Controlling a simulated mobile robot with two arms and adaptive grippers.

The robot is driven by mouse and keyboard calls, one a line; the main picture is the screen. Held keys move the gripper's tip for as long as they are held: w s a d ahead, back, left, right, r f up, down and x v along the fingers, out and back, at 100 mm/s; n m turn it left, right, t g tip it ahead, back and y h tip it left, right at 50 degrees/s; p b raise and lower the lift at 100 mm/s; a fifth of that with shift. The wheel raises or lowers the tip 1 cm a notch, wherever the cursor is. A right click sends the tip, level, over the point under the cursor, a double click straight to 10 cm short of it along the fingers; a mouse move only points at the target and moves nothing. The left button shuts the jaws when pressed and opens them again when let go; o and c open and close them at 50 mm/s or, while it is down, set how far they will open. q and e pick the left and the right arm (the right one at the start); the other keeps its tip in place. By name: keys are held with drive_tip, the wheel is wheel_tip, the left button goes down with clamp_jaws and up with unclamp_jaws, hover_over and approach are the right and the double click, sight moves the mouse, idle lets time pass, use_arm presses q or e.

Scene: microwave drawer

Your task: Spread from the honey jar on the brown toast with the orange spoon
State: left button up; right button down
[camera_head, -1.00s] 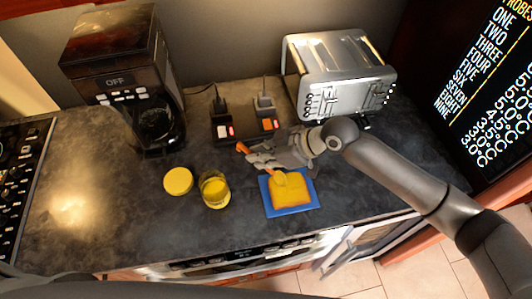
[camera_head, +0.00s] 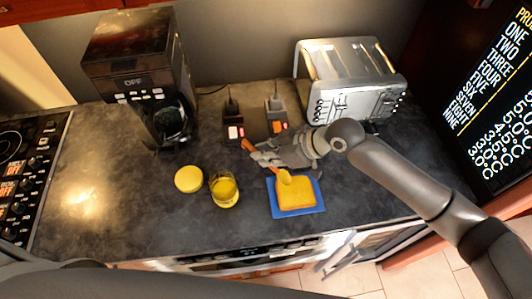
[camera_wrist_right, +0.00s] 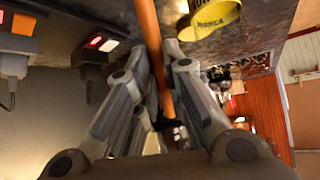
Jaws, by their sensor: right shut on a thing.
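My right gripper (camera_head: 266,157) is shut on the orange spoon (camera_head: 247,145), just behind the toast. The spoon handle also runs between the fingers in the right wrist view (camera_wrist_right: 150,35). The spoon's yellowish bowl (camera_head: 285,177) is over the back left part of the toast and seems to touch it. The toast (camera_head: 297,196) has a golden yellow top and browner edges, and lies on a blue board (camera_head: 312,212). The open honey jar (camera_head: 224,191), with yellow contents, stands upright left of the board. My left gripper is not in view.
A round yellow lid (camera_head: 188,179) lies left of the jar. Two dark holders with plugs (camera_head: 233,125) stand behind. A coffee maker (camera_head: 135,80) is at back left and a silver toaster (camera_head: 350,80) at back right. The counter left of the lid is clear.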

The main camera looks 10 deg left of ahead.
wheel_tip(320, 180, up, 2)
drive_tip(key=shift+r+p, duration=0.25)
drive_tip(key=shift+p, duration=0.5)
drive_tip(key=shift+r, duration=0.9)
